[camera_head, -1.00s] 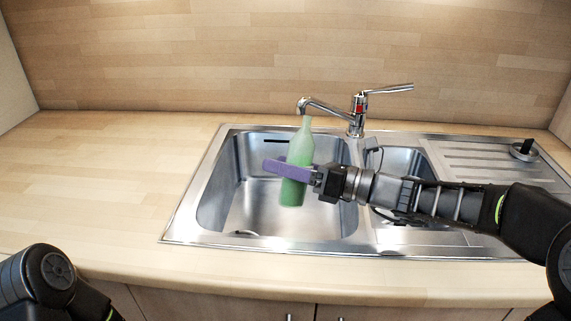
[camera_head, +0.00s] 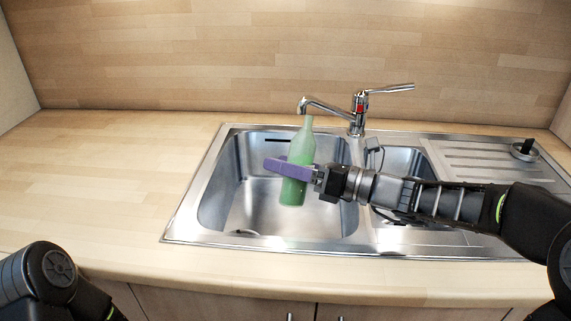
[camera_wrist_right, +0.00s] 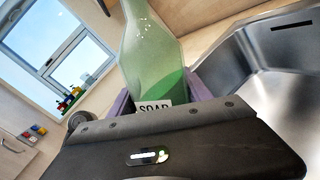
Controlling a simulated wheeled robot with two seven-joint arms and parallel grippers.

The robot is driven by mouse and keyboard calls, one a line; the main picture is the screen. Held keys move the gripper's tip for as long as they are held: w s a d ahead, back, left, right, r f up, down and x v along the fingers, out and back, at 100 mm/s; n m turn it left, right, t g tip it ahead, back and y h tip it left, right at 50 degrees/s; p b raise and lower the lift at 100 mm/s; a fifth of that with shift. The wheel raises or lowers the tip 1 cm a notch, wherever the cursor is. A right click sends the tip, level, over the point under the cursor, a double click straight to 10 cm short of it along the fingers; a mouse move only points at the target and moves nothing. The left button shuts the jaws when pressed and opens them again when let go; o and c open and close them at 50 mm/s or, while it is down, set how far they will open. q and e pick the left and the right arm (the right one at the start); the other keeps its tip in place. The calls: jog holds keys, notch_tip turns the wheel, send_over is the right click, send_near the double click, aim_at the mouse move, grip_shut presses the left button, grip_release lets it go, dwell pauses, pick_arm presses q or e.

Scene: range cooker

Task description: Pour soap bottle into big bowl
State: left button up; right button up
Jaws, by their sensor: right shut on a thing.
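The soap bottle (camera_head: 300,150) is translucent green with darker green liquid in its lower part. It is held nearly upright over the big bowl (camera_head: 245,205), the large left basin of the steel sink. My right gripper (camera_head: 288,169), with purple fingers, comes in from the right and is shut around the bottle's middle. In the right wrist view the bottle (camera_wrist_right: 148,50) stands between the fingers, with a "SOAP" label partly hidden by the gripper body. My left arm shows only at the lower left of the head view; its gripper is out of view.
The chrome faucet (camera_head: 356,112) stands behind the basins, its spout reaching left behind the bottle. A smaller basin (camera_head: 405,160) lies under my right arm. A black object (camera_head: 524,148) sits on the drainboard (camera_head: 485,158). The wooden counter (camera_head: 110,190) at left is clear.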

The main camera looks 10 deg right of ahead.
aim_at(284, 180)
jog(key=shift+s+p, duration=0.1)
jog(key=shift+p, duration=0.25)
jog(key=shift+s+a+m+p, duration=0.25)
jog(key=shift+s+m+p, duration=0.05)
jog(key=shift+m+p, duration=0.45)
jog(key=shift+s+a+p, duration=0.1)
jog(key=shift+p, duration=0.25)
dwell(0.8)
jog(key=shift+s+a+f+m+p, duration=0.15)
jog(key=shift+s+m+p, duration=0.1)
jog(key=shift+m+p, duration=0.5)
jog(key=shift+s+p, duration=0.15)
jog(key=shift+p, duration=0.35)
dwell(0.7)
jog(key=shift+s+a+f+m+p, duration=0.1)
jog(key=shift+s+a+m+p, duration=0.1)
jog(key=shift+m+p, duration=0.5)
jog(key=shift+s+a+f+p, duration=0.1)
jog(key=shift+p, duration=0.35)
dwell(0.9)
jog(key=shift+s+a+f+m+p, duration=0.1)
jog(key=shift+s+f+m+p, duration=0.1)
jog(key=shift+m+p, duration=0.55)
